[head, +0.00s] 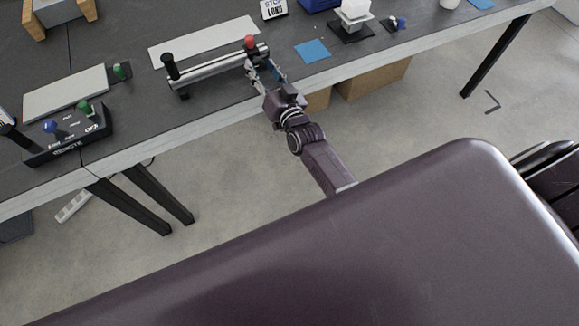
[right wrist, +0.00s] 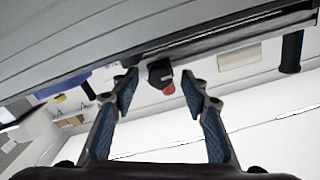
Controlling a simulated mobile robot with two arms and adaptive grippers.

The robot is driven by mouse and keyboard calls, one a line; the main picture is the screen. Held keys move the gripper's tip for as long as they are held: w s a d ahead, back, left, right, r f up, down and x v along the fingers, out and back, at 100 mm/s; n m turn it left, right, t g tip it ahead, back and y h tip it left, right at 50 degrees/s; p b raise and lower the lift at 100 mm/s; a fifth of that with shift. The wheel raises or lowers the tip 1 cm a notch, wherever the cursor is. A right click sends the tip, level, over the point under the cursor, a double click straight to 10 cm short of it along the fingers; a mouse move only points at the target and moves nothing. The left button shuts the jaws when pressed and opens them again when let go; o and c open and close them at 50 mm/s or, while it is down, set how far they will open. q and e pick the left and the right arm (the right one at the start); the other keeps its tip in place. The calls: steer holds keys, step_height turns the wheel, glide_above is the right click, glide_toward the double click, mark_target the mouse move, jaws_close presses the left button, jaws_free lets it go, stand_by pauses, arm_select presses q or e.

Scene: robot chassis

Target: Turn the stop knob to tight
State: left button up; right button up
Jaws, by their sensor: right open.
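A metal rail fixture (head: 215,69) lies on the dark bench. A red knob (head: 249,42) stands at its right end, and a black knob (head: 170,66) stands at its left end. I cannot read which is the stop knob. My right gripper (head: 261,66) is open at the right end of the rail, just in front of the red knob. In the right wrist view, a black block (right wrist: 159,74) with the red knob (right wrist: 169,89) shows between the two open fingertips, with gaps on both sides. My left gripper is not in view.
A sign reading "STOP LONG" (head: 273,9) stands behind. A black control box (head: 68,138) with blue and green knobs is at the left. A blue pad (head: 312,50) lies right of the rail. Cardboard boxes (head: 372,78) stand under the bench.

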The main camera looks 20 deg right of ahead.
steer(key=n+b, duration=0.1)
steer(key=n, duration=0.5)
steer(key=shift+f+n, duration=0.1)
steer(key=shift+n, duration=0.2)
steer(key=s, duration=0.8)
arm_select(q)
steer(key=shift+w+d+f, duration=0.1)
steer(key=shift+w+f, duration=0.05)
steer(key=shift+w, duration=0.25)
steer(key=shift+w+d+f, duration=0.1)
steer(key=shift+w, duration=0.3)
arm_select(e)
steer(key=s+f+g, duration=0.2)
steer(key=s+f, duration=0.2)
steer(key=f, duration=0.6)
steer(key=s+a+f+g, duration=0.1)
steer(key=s+f+g, duration=0.2)
steer(key=f, duration=0.8)
steer(key=s+f+g, duration=0.3)
steer(key=s+f, duration=0.4)
steer(key=f, duration=0.4)
steer(key=shift+a+f+y, duration=0.2)
steer(key=shift+a+y, duration=0.1)
